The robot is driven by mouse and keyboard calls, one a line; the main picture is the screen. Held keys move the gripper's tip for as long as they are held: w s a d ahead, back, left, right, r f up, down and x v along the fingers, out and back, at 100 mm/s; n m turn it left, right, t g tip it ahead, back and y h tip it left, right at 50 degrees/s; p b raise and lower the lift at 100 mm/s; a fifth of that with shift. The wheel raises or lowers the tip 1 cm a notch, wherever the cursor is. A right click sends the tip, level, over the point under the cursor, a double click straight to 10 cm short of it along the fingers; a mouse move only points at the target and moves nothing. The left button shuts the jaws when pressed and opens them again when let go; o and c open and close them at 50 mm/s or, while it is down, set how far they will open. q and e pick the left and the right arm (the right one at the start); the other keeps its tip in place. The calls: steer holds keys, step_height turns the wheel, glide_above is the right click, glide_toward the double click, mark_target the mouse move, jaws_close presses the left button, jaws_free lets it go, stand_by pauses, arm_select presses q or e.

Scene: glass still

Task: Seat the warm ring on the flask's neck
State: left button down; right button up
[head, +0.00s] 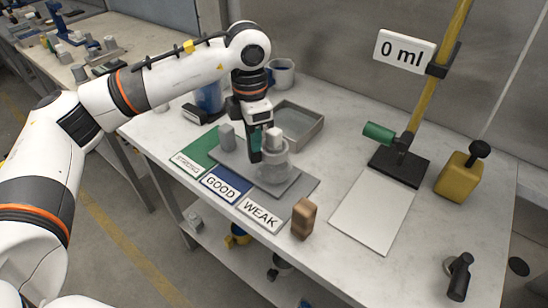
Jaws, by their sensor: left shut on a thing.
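My left gripper (256,152) points down over the grey board and is shut on a pale grey, glass-like piece (273,170). A lighter block-like top (274,139) shows just right of the fingers. The fingers hide part of the held piece, and I cannot tell whether it touches the board. I cannot make out the warm ring or the flask's neck for certain. A small grey cylinder (227,136) stands upright on the board, left of the gripper. My right gripper is not in view.
A grey tray (318,137) lies behind; a brown block (304,219) stands in front. Right are a white plate (372,212), a stand with a yellow pole (428,85), a yellow can (459,177) and a black tool (460,277).

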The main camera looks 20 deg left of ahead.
arm_select(q)
steer(key=shift+f+b, duration=0.4)
steer(key=shift+f, duration=0.1)
stand_by(0.3)
steer(key=c, duration=1.1)
jaws_free()
steer(key=shift+r, duration=0.1)
step_height(320, 180, up, 12)
steer(key=shift+f+b, duration=0.1)
steer(key=shift+b, duration=0.35)
